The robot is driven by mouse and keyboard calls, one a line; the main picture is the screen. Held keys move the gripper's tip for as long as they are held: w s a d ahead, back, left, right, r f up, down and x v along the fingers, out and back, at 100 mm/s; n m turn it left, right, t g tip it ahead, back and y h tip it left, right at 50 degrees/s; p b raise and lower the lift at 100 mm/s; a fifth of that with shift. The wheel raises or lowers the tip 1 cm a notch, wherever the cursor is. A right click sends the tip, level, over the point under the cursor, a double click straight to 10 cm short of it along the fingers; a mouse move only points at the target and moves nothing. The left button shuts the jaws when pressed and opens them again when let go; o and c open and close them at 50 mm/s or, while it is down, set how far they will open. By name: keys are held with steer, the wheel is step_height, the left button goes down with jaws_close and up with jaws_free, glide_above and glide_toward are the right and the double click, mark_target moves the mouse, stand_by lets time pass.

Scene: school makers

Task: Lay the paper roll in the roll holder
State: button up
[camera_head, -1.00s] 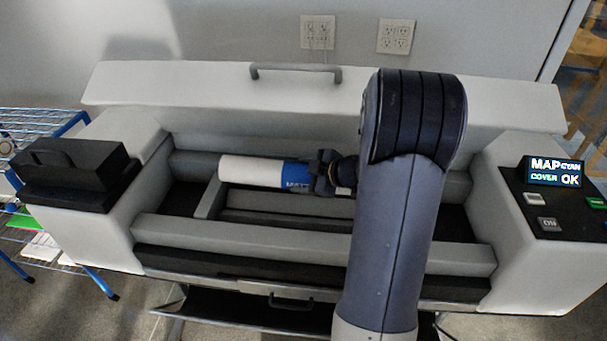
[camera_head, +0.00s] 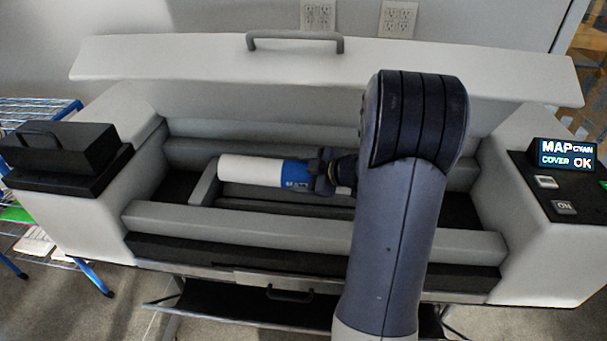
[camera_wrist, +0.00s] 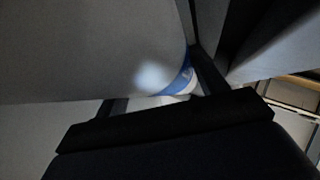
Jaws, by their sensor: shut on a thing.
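The paper roll (camera_head: 248,170) is a white cylinder with a blue, lettered band at its right end. It lies level, left to right, over the open trough of the large printer. My gripper (camera_head: 322,172) is shut on its blue right end. In the wrist view, a blue and white piece (camera_wrist: 180,84) shows between the dark fingers (camera_wrist: 160,88). The roll holder seems to be the grey-framed trough (camera_head: 205,190) below the roll. Whether the roll touches it cannot be told. My arm hides the trough's right part.
The printer's cover (camera_head: 190,58) is raised behind the trough. A grey front bar (camera_head: 230,222) runs along its near side. A black box (camera_head: 65,150) sits on the left end. A lit panel (camera_head: 567,153) reading "COVER OK" is on the right. A wire shelf (camera_head: 40,105) stands at left.

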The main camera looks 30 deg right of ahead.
steer(key=shift+f+b, duration=1.5)
steer(key=shift+f, duration=1.2)
steer(key=o, duration=1.6)
steer(key=shift+o, duration=1)
steer(key=shift+f, duration=0.1)
steer(key=shift+s+f, duration=0.1)
steer(key=shift+f, duration=0.05)
